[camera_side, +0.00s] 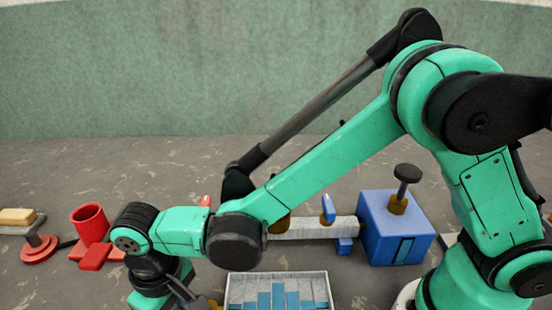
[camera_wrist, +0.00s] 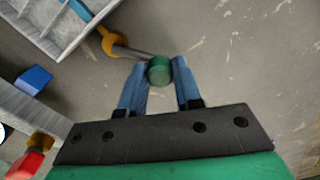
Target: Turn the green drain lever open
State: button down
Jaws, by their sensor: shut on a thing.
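The green drain lever shows in the wrist view as a round green knob (camera_wrist: 159,71) on a grey rod. The rod runs up and left to a yellow fitting (camera_wrist: 113,42) beside a grey tray (camera_wrist: 92,24). My gripper (camera_wrist: 160,66) has its two blue fingers on either side of the knob, shut on it. In the side view the tray (camera_side: 277,273) sits at the bottom edge with stepped blue pieces inside. There my wrist hides the knob, and the picture's bottom edge cuts off part of the gripper area.
A blue box (camera_side: 393,235) with a dark-topped knob (camera_side: 407,173) stands right of the tray, joined to a pale horizontal trough (camera_side: 300,228). Red cup (camera_side: 90,223), red disc (camera_side: 38,248) and a yellow block (camera_side: 17,216) are at left. Floor right of the knob is clear in the wrist view.

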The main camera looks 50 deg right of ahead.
jog(key=n, duration=0.1)
jog(key=s+n, duration=0.1)
jog(key=n, duration=0.1)
jog(key=shift+s, duration=0.25)
jog(key=shift+s+d+n, duration=0.1)
jog(key=shift+s+n, duration=0.15)
jog(key=shift+n, duration=0.55)
jog(key=shift+s+d+n, duration=0.1)
jog(key=shift+s+n, duration=0.15)
jog(key=shift+n, duration=0.55)
jog(key=c, duration=0.6)
grip_release()
notch_tip(320, 180, up, 6)
jog(key=shift+f, duration=0.2)
